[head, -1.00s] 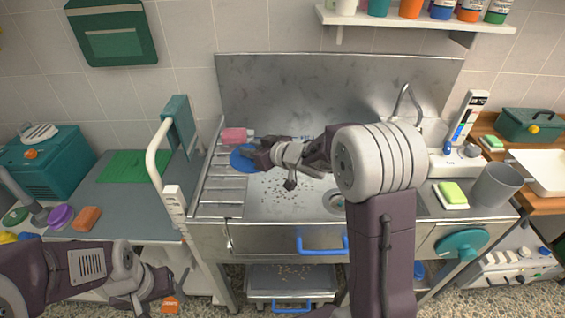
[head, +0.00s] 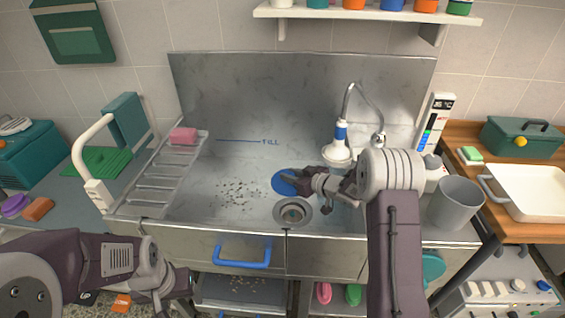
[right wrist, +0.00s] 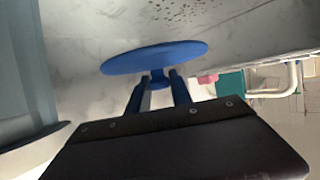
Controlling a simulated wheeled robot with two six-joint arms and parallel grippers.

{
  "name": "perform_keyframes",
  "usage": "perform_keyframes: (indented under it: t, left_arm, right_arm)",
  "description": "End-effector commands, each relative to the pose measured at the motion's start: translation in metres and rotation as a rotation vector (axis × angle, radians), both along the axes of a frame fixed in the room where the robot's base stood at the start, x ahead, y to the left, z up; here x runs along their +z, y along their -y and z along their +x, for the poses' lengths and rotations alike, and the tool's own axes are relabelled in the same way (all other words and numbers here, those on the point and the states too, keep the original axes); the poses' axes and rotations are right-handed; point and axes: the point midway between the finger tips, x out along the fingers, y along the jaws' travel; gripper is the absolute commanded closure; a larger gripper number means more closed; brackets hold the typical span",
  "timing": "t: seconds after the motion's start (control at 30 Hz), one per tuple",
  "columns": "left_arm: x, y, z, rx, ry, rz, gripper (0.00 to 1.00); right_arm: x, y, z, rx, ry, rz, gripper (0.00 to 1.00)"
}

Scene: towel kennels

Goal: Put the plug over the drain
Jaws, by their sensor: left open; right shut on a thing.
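The plug is a flat blue disc (head: 284,182) with a small grip; it also shows in the right wrist view (right wrist: 155,56). My right gripper (head: 298,182) is shut on the plug's grip, and its fingers show in the right wrist view (right wrist: 159,85). The drain (head: 292,211) is a round metal ring with a dark opening in the tub floor. In the head view the plug appears just above and slightly left of the drain, which is uncovered. Its height over the floor is hard to tell. My left gripper (head: 182,283) is open and empty, low in front of the tub.
Dark specks (head: 238,194) lie on the tub floor left of the drain. A pink block (head: 183,136) sits on the slatted rack (head: 165,178). A shower head (head: 340,145) hangs behind the plug. A grey cup (head: 455,203) stands at the right.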

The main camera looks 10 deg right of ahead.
Motion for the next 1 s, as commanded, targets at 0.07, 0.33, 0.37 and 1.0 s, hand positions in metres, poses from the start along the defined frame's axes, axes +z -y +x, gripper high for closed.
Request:
perform_keyframes:
  t: [0.07, 0.33, 0.37, 1.0]
  left_arm:
    - [-0.009, 0.0, 0.0, 0.0, 0.0, 0.0, 0.34]
    - [-0.013, 0.0, 0.0, 0.001, 0.0, 0.0, 0.34]
    - [-0.013, 0.0, 0.0, 0.001, 0.0, 0.0, 0.34]
    - [-0.073, -0.001, 0.0, 0.0, 0.0, 0.0, 0.34]
  right_arm:
    - [-0.024, 0.006, -0.002, -0.013, -0.003, 0.001, 1.0]
    - [-0.038, 0.015, -0.004, -0.031, 0.002, -0.001, 1.0]
    - [-0.038, 0.015, -0.005, -0.031, 0.002, 0.0, 1.0]
    - [-0.099, 0.014, -0.004, -0.031, 0.001, 0.0, 1.0]
